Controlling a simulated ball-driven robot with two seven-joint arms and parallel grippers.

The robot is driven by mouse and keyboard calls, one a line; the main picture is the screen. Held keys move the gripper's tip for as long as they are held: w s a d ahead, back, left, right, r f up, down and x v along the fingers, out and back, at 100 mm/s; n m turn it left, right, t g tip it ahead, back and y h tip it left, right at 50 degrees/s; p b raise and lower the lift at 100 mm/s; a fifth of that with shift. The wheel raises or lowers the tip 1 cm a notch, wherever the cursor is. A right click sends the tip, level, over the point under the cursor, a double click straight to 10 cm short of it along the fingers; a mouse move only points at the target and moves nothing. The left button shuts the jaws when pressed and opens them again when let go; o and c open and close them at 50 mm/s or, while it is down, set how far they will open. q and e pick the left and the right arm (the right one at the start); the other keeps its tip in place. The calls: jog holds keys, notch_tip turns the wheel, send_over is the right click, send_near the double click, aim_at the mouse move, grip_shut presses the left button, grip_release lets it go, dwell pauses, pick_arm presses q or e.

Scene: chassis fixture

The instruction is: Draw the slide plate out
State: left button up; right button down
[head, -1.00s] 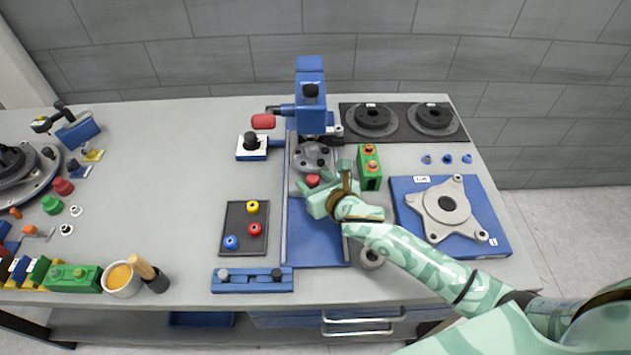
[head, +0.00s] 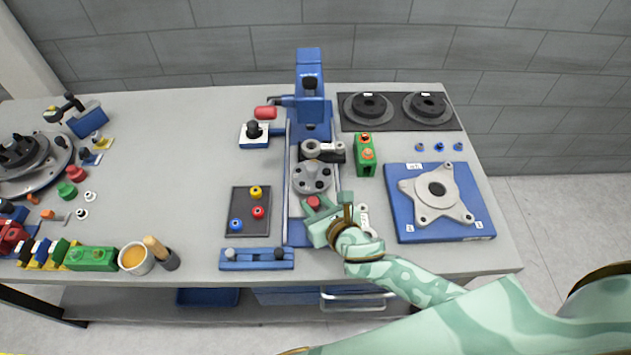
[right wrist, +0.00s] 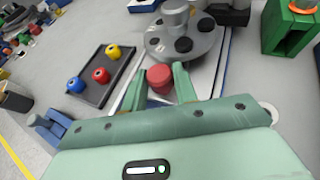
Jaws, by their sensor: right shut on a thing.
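The slide plate (head: 296,207) is a light grey plate on the blue rails of the press fixture (head: 310,95). It carries a round grey hub (head: 312,177) with dark holes and a red knob (head: 314,202) at its near end. My right gripper (head: 312,212) is shut on the red knob; in the right wrist view its two green fingers (right wrist: 158,88) stand on either side of the knob (right wrist: 159,78). The hub (right wrist: 182,38) shows just beyond the fingers. The hub stands nearer than the press column, with a grey part visible behind it. My left gripper is not in view.
A dark tray with coloured knobs (head: 248,211) and a blue bar (head: 256,258) lie left of the rails. A green block (head: 365,154) and a blue plate with a grey flange (head: 440,202) stand to the right. The table's front edge is close.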

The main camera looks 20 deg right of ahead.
jog(key=s, duration=0.2)
jog(key=s+a, duration=0.1)
jog(key=s, duration=0.1)
jog(key=shift+s+a+p, duration=0.1)
jog(key=shift+p, duration=0.3)
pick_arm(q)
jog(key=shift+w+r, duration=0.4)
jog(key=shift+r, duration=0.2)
pick_arm(e)
jog(key=shift+s+a+f, duration=0.1)
